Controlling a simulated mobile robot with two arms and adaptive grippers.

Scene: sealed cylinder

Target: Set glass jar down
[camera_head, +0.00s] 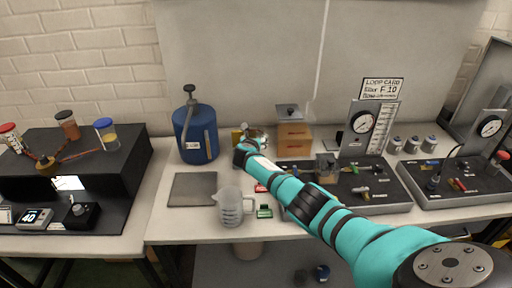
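A clear graduated jug-like vessel (231,207) stands upright on the white table, just in front of a grey square mat (193,189). It may be the glass jar; I cannot tell for sure. My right arm reaches in from the lower right. Its gripper (258,136) is at the back of the table, between the blue canister and the wooden box. The wrist partly covers the fingers, so whether they are open or hold something is unclear. A yellowish item (238,136) is close beside it, partly hidden. My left gripper is not in view.
A blue canister (195,132) stands behind the mat. A wooden box (294,138) is right of the gripper. Gauge panels (362,124) and small canisters (412,145) fill the right side. Lidded jars (106,134) stand on a black stand at left. The grey mat is bare.

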